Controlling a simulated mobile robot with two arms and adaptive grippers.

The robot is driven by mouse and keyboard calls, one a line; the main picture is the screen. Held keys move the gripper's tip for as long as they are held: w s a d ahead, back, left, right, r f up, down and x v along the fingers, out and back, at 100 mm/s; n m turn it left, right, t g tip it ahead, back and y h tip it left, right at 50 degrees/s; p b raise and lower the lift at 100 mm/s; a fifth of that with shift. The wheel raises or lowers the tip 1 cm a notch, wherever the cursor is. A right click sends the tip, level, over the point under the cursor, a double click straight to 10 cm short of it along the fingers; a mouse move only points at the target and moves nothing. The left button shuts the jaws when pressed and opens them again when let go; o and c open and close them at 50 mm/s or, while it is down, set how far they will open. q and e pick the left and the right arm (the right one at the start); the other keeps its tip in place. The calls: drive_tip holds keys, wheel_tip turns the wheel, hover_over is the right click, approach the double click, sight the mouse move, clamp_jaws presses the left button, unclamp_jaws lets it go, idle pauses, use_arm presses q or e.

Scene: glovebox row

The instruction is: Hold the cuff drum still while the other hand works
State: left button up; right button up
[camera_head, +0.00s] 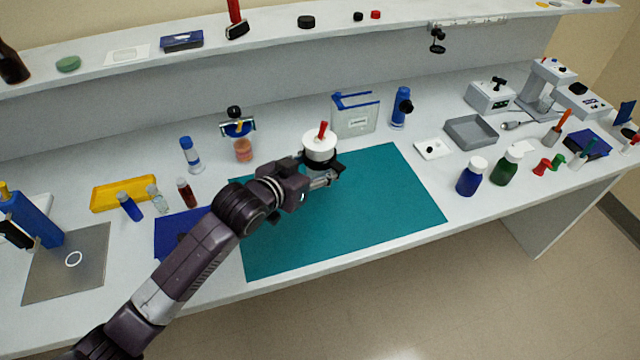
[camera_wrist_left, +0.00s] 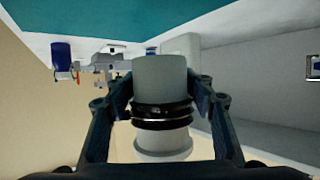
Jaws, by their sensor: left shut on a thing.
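In the left wrist view the drum (camera_wrist_left: 160,72) sits between both fingers of the gripper (camera_wrist_left: 165,108), with a grey body, a black ribbed band and a white part. The fingers cover its sides. I cannot tell whether its base touches the mat. My right gripper is in neither view.
A clear blue-edged box (camera_head: 356,116) and a blue bottle (camera_head: 400,108) stand behind the mat. Blue and green bottles (camera_head: 472,176) (camera_head: 507,167) stand at its right. Small vials (camera_head: 158,199) and a yellow tray (camera_head: 122,192) are at the left. The mat's right part is clear.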

sight(320, 131)
use_arm(q)
wheel_tip(320, 131, up, 10)
drive_tip(key=shift+f+b, duration=0.2)
drive_tip(key=shift+b, duration=0.2)
drive_tip(key=shift+f+b, duration=1.45)
drive_tip(key=shift+f, duration=1.6)
drive_tip(key=shift+f+b, duration=1.6)
drive_tip(key=shift+f, duration=1.7)
drive_tip(key=shift+f+b, duration=1.05)
drive_tip(key=shift+f, duration=1.15)
drive_tip(key=shift+f, duration=0.4)
drive_tip(key=shift+f+b, duration=0.4)
drive_tip(key=shift+f, duration=0.4)
